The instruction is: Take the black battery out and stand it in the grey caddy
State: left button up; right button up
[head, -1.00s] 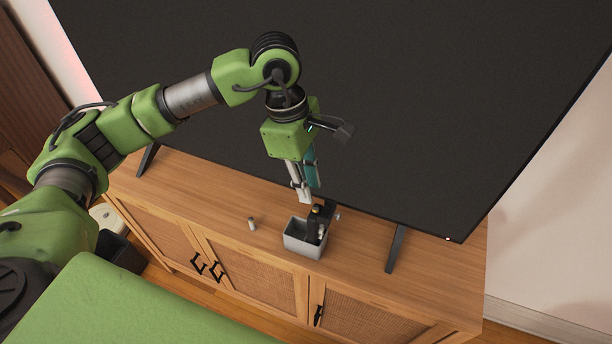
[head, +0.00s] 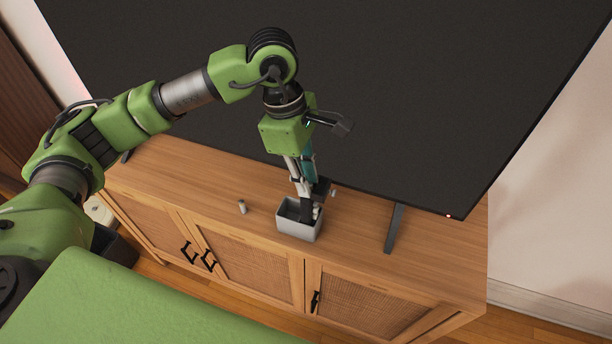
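The grey caddy (head: 297,231) is an open box on the wooden cabinet top. My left gripper (head: 311,209) comes down from above, and its black finger parts reach into the caddy's opening. Small pale bits show beside the fingers, one inside the caddy and one to its right. I cannot make out a black battery apart from the dark fingers, nor whether they are closed on anything. A small light-coloured cylinder (head: 242,207) stands on the cabinet top to the left of the caddy. My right gripper is not in view.
A large dark television (head: 420,90) stands close behind the caddy, with a black foot (head: 395,228) to the right. The wooden cabinet (head: 350,238) has free top on both sides of the caddy. A dark bin (head: 115,246) is on the floor at left.

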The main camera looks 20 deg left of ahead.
pick_arm(q)
grip_shut()
jog(key=shift+r, duration=0.2)
jog(key=shift+r+p, duration=1.65)
jog(key=shift+r, duration=1.95)
